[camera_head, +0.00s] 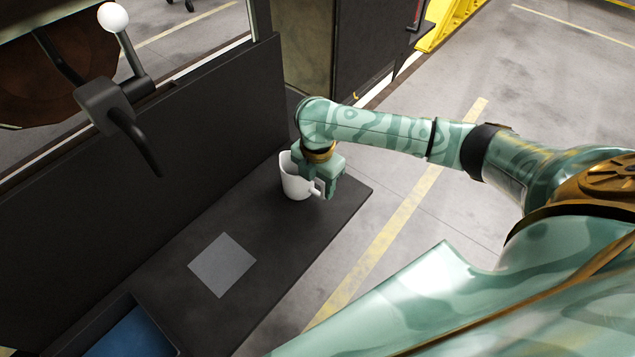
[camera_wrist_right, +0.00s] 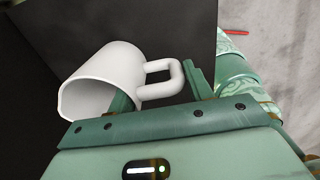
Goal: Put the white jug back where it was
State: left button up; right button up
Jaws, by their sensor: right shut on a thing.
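The white jug (camera_head: 293,182) is at the far right end of the dark bench (camera_head: 250,222), near its corner. My right gripper (camera_head: 326,190) is at the jug's right side and is shut on its handle. In the right wrist view the jug (camera_wrist_right: 108,75) shows its open mouth toward the lower left. Its handle runs between the two fingers of the gripper (camera_wrist_right: 160,92). The jug looks roughly upright in the head view. I cannot tell whether its base touches the bench. My left gripper is not in view.
A grey square (camera_head: 222,265) lies flat on the bench, with bare surface around it. A container with a blue inside (camera_head: 135,335) is at the lower left. A dark wall (camera_head: 150,185) with a white-knobbed lever (camera_head: 113,18) stands behind the bench.

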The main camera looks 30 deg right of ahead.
jog(key=o, duration=1.3)
jog(key=shift+f, duration=0.1)
notch_tip(320, 180, up, 12)
jog(key=p, duration=0.3)
jog(key=shift+r, duration=0.2)
jog(key=shift+a, duration=0.15)
